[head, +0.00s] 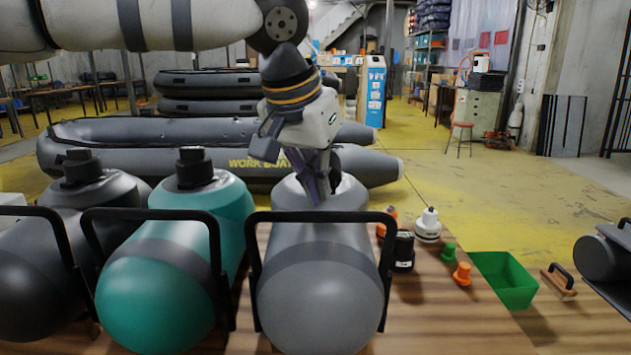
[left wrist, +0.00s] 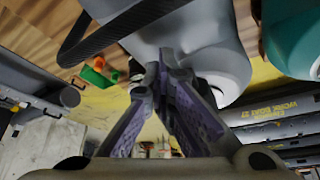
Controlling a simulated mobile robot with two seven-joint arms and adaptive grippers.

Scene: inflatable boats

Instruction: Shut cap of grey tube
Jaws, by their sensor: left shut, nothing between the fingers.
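The grey tube (head: 320,300) lies on the wooden table behind a black handle bar, pointing away from me. My left gripper (head: 318,196) is above its far end, fingers pointing down and shut, with nothing between them. The gripper covers the spot where a cap would be, so I cannot tell the cap's state. In the left wrist view the closed fingertips (left wrist: 163,60) are beside the grey tube's surface (left wrist: 205,30); whether they touch it is unclear. My right gripper is not in view.
A teal tube (head: 155,295) and a dark grey tube (head: 35,285), both with black caps, lie to the left. At right are a black canister (head: 403,252), a white-topped item (head: 428,226), orange and green plugs, a green bin (head: 505,280) and a brush (head: 560,281). Inflatable boats (head: 230,150) lie behind.

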